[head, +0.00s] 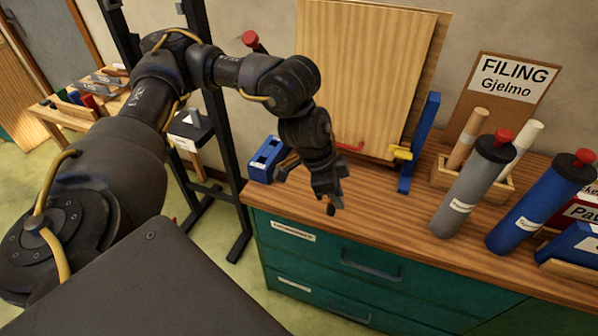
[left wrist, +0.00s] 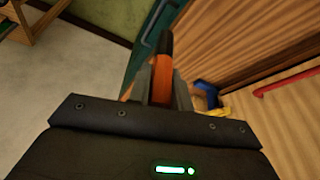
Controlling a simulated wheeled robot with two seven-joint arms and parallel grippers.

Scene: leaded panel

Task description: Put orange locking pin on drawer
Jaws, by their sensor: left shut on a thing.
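My left gripper (head: 328,188) hangs over the front edge of the wooden cabinet top in the head view. It is shut on the orange locking pin (left wrist: 162,82), which shows between the fingers in the left wrist view with a dark end pointing away. In the head view only a small orange-and-dark bit of the pin (head: 331,209) shows below the fingers. The green upper drawer (head: 325,252), with a white label and a dark handle, is below the gripper and looks closed. The pin is apart from the drawer front as far as I can see. My right gripper is not in view.
A wooden panel (head: 365,75) leans on the wall behind the gripper, with blue supports and a yellow clamp (head: 400,153). A blue block (head: 266,160) lies left of the gripper. A lower green drawer (head: 310,298) is below.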

